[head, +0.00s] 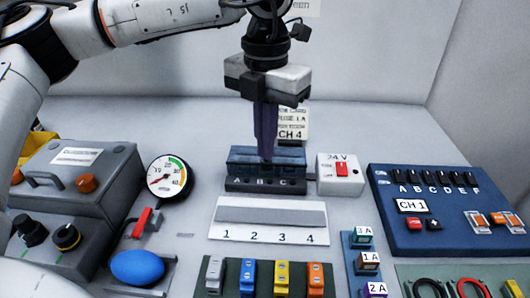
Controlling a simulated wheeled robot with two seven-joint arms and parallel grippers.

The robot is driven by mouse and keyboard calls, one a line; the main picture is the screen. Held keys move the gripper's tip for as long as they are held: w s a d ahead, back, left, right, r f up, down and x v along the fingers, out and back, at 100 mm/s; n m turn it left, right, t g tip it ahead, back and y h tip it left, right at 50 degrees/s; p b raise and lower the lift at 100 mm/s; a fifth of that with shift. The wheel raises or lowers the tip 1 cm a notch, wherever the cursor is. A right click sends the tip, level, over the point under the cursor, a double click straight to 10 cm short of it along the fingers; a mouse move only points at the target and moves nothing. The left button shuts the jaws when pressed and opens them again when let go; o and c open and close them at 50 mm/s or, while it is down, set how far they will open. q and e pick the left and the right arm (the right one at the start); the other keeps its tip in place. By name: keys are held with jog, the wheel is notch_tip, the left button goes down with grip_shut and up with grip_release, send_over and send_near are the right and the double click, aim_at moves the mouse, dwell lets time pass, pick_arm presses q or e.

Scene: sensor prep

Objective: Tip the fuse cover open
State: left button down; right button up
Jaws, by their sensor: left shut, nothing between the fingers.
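The fuse block (266,185) is a dark box lettered A, B, C along its front, at the middle of the bench in the head view. The fuse cover (290,157) appears to be the dark blue part on top of it. Whether the cover is down or partly raised is hard to tell. My left gripper (266,155) points down with its purple fingers shut and empty. The fingertips are in front of or at the cover, hiding its middle; contact cannot be told. My right gripper is out of view.
A white 24V switch box (341,174) stands close right of the block, with a CH 4 card (292,123) behind. A numbered strip (268,233) lies in front. A gauge (169,176) and blue CH 1 panel (432,225) flank it. Colored fuses (282,277) sit nearest.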

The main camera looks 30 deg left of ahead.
pick_arm(q)
jog(key=shift+f, duration=0.25)
dwell(0.3)
jog(key=shift+f+b, duration=1)
jog(key=shift+f, duration=0.05)
